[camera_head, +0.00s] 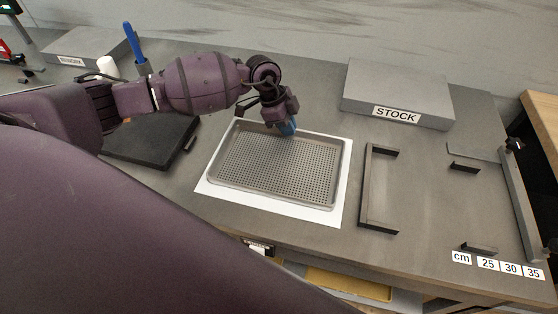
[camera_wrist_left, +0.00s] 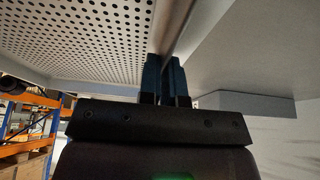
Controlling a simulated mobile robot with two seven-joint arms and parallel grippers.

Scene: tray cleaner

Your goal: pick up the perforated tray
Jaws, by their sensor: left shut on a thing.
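The perforated tray (camera_head: 268,167) is a shallow grey metal tray with many small holes. It appears to lie flat on a white sheet (camera_head: 213,192) on the grey worktop. In the left wrist view, the blue fingers (camera_wrist_left: 166,76) stand on either side of the rim, and the tray's holed floor (camera_wrist_left: 90,38) fills the upper left. The right gripper is not in view.
A grey block labelled STOCK (camera_head: 400,92) stands behind right. A dark bracket frame (camera_head: 372,190) and measuring fixture with cm labels (camera_head: 497,265) lie to the right. A black flat plate (camera_head: 150,142) lies left, beneath my arm. A blue-handled tool (camera_head: 134,42) stands farther back.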

